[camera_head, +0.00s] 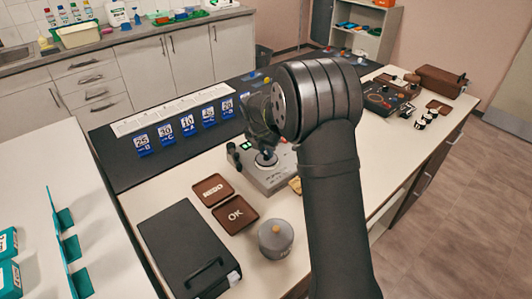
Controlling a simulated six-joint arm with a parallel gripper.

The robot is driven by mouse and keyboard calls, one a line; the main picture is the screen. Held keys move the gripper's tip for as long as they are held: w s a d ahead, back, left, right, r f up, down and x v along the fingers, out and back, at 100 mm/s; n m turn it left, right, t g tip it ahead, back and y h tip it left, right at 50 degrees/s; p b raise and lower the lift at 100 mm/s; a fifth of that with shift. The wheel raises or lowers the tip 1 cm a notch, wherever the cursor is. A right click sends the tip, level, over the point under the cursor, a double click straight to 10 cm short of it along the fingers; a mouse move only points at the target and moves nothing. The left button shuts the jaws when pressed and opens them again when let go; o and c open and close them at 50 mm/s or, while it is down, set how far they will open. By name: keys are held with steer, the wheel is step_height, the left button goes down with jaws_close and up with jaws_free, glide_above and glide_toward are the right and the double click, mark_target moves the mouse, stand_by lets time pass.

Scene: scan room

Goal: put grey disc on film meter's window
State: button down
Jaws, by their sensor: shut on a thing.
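The film meter (279,180) is a light grey box with a small green-lit display, standing on the white-topped bench left of my arm. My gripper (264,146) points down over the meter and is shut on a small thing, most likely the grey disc. A small round dark shape (266,158) shows right under the fingertips, at the meter's top. I cannot tell whether it is the disc or the meter's window, nor whether the disc touches the meter. The wrist and fingers hide much of this spot.
Brown REDO (212,190) and OK (236,215) trays lie in front of the meter. A black case (188,248) and a grey lidded pot (276,240) stand nearer. Blue numbered cards (187,125) line the back. Brown boxes and small jars stand at the far right.

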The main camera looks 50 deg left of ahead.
mark_target(261, 165)
steer(key=shift+f, duration=0.5)
steer(key=shift+f, duration=0.15)
steer(key=c, duration=1.3)
jaws_free()
steer(key=v, duration=1.2)
steer(key=shift+d, duration=0.1)
